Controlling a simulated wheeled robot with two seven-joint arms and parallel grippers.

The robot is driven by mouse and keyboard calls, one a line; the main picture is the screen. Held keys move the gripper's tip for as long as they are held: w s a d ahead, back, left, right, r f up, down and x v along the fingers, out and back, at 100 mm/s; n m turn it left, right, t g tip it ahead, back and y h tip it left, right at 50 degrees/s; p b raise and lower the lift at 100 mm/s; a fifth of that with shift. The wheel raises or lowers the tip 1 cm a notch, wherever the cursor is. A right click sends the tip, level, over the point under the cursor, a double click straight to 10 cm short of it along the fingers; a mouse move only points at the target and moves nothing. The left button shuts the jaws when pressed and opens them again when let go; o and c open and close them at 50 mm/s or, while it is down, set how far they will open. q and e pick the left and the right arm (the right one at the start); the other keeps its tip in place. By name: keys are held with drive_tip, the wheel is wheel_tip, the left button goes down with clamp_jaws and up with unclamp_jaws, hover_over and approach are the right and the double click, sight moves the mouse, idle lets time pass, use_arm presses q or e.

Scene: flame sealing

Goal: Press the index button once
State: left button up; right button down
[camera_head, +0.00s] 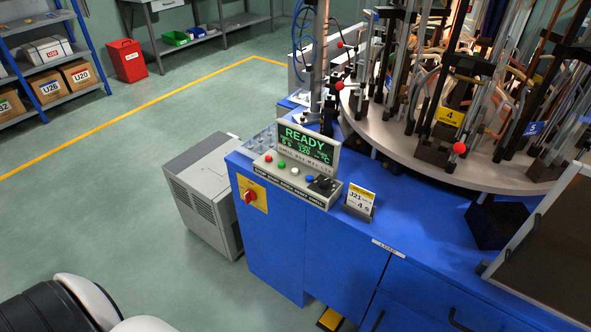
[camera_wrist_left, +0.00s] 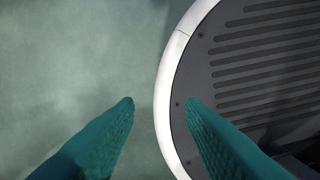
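A grey control box (camera_head: 288,186) sits on the blue machine's near left corner. Its sloped face carries a row of small buttons: a red one (camera_head: 268,157), a green one (camera_head: 281,165), a pale one (camera_head: 295,171) and a blue one (camera_head: 309,178), with a black control (camera_head: 322,183) at the right end. Their labels are too small to read, so I cannot tell which is the index button. A screen (camera_head: 306,144) behind them reads READY in green. My left gripper (camera_wrist_left: 160,103) is open and empty, over the floor and a round white-rimmed part, away from the box. My right gripper is out of view.
A round turntable (camera_head: 400,150) with fixtures and glassware stands behind the box. A card stand (camera_head: 359,202) is right of it. A red rotary switch (camera_head: 250,196) is on the blue cabinet (camera_head: 340,250) front. A grey unit (camera_head: 205,190) stands left.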

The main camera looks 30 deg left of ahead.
use_arm(q)
clamp_jaws()
idle(1.6)
